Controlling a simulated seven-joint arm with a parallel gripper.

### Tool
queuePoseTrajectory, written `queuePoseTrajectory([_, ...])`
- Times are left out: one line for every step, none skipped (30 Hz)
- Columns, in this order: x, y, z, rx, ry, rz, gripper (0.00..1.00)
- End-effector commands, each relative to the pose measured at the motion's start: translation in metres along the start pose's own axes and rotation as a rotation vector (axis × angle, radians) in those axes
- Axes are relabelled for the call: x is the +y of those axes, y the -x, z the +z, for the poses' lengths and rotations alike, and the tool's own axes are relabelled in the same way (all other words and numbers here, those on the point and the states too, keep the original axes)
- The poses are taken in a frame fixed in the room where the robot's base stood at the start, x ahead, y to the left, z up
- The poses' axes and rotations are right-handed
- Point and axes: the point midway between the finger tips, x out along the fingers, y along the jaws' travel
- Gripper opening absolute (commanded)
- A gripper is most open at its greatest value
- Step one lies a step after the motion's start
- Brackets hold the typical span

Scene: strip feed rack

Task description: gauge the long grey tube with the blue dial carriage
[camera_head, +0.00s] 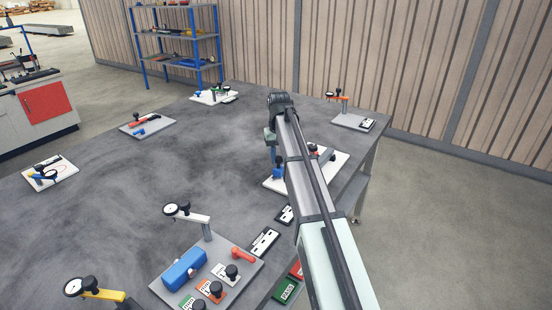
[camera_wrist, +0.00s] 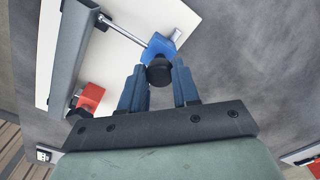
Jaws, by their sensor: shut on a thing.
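My gripper (camera_wrist: 160,86) has its blue fingers on either side of a round black knob (camera_wrist: 159,74) and is shut on it. The knob sits at a blue block (camera_wrist: 163,47), which looks like the blue carriage, on a thin silver rod (camera_wrist: 130,34) above a white board (camera_wrist: 108,65). In the head view, blue shows low beside the gripper (camera_head: 278,174), over the same board (camera_head: 276,186). A long grey bar (camera_wrist: 73,52) lies left of the rod in the wrist view; I cannot tell whether it is the grey tube. No dial face shows on the carriage.
A red block (camera_wrist: 91,97) sits near the bar's end. My arm hides much of the board in the head view. Other dial stations stand around the grey table (camera_head: 150,190), including a grey board (camera_head: 236,268) at the front. The table's middle left is clear.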

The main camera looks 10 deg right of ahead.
Motion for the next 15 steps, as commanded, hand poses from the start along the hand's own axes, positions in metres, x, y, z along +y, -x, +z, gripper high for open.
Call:
queuePoseTrajectory([0.009,0.001,-0.013,0.000,-0.003,0.000,0.00])
queuePoseTrajectory([0.015,0.001,-0.018,0.000,-0.003,0.000,0.00])
queuePoseTrajectory([0.022,0.001,-0.026,0.000,-0.003,0.000,0.00])
queuePoseTrajectory([0.028,0.001,-0.033,0.000,-0.003,0.000,0.00])
queuePoseTrajectory([0.034,0.001,-0.039,0.000,-0.004,0.000,0.00])
queuePoseTrajectory([0.043,0.001,-0.047,0.000,-0.003,0.000,0.00])
queuePoseTrajectory([0.048,0.001,-0.053,0.000,-0.003,0.000,0.00])
queuePoseTrajectory([0.054,0.001,-0.058,0.000,-0.003,0.000,0.00])
queuePoseTrajectory([0.060,0.001,-0.065,0.000,-0.003,0.000,0.00])
queuePoseTrajectory([0.065,0.001,-0.068,0.000,-0.003,0.000,0.00])
queuePoseTrajectory([0.068,0.001,-0.070,0.000,-0.002,0.000,0.00])
queuePoseTrajectory([0.070,0.001,-0.073,0.001,-0.001,0.000,0.00])
queuePoseTrajectory([0.072,0.001,-0.073,0.001,-0.001,0.000,0.00])
queuePoseTrajectory([0.072,0.001,-0.074,0.002,0.000,0.000,0.00])
queuePoseTrajectory([0.073,0.001,-0.073,0.002,0.000,0.001,0.00])
